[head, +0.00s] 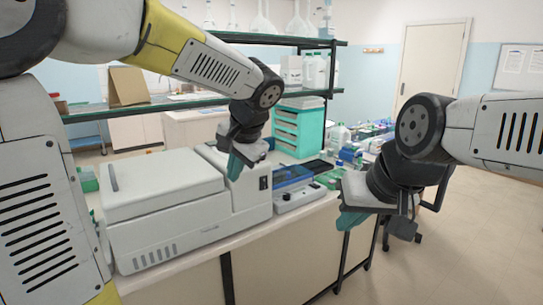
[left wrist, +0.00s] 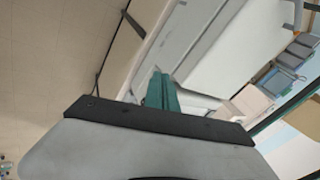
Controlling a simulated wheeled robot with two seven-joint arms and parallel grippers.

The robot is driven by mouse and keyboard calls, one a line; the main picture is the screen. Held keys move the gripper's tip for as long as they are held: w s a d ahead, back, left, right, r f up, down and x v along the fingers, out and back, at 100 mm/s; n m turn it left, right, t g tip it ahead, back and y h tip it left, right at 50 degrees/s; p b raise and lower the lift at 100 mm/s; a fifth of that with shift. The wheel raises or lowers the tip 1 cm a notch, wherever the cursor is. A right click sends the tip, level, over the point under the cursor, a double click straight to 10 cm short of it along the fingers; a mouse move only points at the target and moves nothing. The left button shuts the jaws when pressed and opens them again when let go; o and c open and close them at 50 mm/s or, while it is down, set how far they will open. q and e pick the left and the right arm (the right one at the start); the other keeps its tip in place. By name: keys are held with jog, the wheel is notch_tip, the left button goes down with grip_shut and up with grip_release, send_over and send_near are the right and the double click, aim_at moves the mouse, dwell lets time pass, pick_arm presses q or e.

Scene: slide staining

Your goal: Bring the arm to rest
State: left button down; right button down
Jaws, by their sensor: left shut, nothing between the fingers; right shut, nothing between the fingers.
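My left gripper (head: 236,165) is in the head view, in front of the upper right part of a white bench machine. Its teal fingers are shut with nothing between them. The closed fingers also show in the left wrist view (left wrist: 161,92), with the pale machine behind them. My right gripper (head: 350,220) is at the right of the head view, in front of the bench's right end and the floor. Its teal fingers point to the lower left and are shut and empty.
The white machine (head: 165,205) stands on the bench. A blue-topped device (head: 296,186) and a teal drawer unit (head: 299,130) stand to its right. A shelf (head: 185,104) with glassware above crosses behind my left arm. Open floor (head: 470,240) lies at the right.

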pick_arm(q)
jog(key=s+a+f+n+h, duration=0.1)
jog(key=s+a+n+h, duration=0.1)
jog(key=s, duration=0.6)
jog(key=s+a+f+n+t+h, duration=0.1)
jog(key=s+a+n+h, duration=0.2)
jog(key=s, duration=0.6)
jog(key=shift+a+n, duration=0.25)
jog(key=shift+n, duration=0.55)
jog(key=shift+s, duration=0.15)
